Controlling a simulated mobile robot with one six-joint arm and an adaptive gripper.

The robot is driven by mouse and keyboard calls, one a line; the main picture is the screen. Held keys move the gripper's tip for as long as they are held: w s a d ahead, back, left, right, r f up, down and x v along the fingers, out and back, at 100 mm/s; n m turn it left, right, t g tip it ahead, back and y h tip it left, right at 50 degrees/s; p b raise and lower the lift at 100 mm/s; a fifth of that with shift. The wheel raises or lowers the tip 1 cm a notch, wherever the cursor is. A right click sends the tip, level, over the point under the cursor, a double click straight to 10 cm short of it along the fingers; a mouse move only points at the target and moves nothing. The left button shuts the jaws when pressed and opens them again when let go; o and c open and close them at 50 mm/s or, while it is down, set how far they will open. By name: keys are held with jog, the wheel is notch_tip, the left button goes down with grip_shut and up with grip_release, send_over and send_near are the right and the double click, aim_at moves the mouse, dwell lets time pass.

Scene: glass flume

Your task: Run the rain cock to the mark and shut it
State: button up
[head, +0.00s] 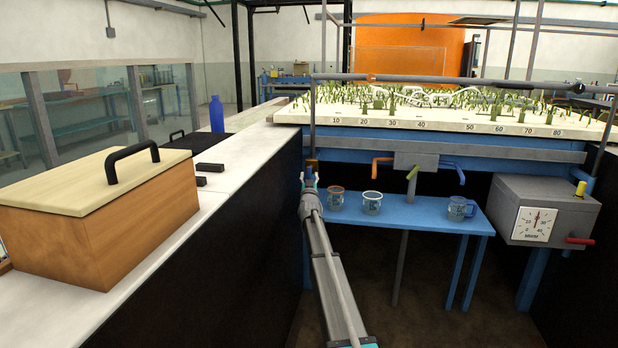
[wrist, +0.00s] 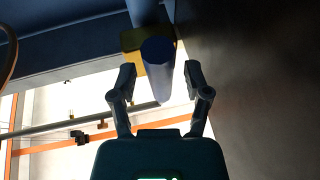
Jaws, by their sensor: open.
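The cock, a brass body (wrist: 134,40) with a blue handle (wrist: 159,70), sits on a vertical pipe. In the head view its blue handle (head: 309,175) shows at the left front corner of the planted bed, partly hidden by my gripper. My gripper (wrist: 160,80) is open, with one finger on each side of the handle and a visible gap to both. Contact is not visible. Three jugs stand on the blue bench: an orange-rimmed jug (head: 336,199), a pale-rimmed jug (head: 372,203) and a blue jug (head: 459,209). I cannot make out a fill mark or water level.
Orange (head: 382,161), green (head: 411,174) and blue (head: 456,170) spouts are above the bench. A grey box with a dial (head: 532,225) and red lever (head: 579,240) stands right. A wooden box (head: 100,225) sits on the left ledge. A dark wall runs close beside my arm.

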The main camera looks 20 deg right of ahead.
grip_shut()
jog(key=shift+d, duration=0.1)
dwell(0.3)
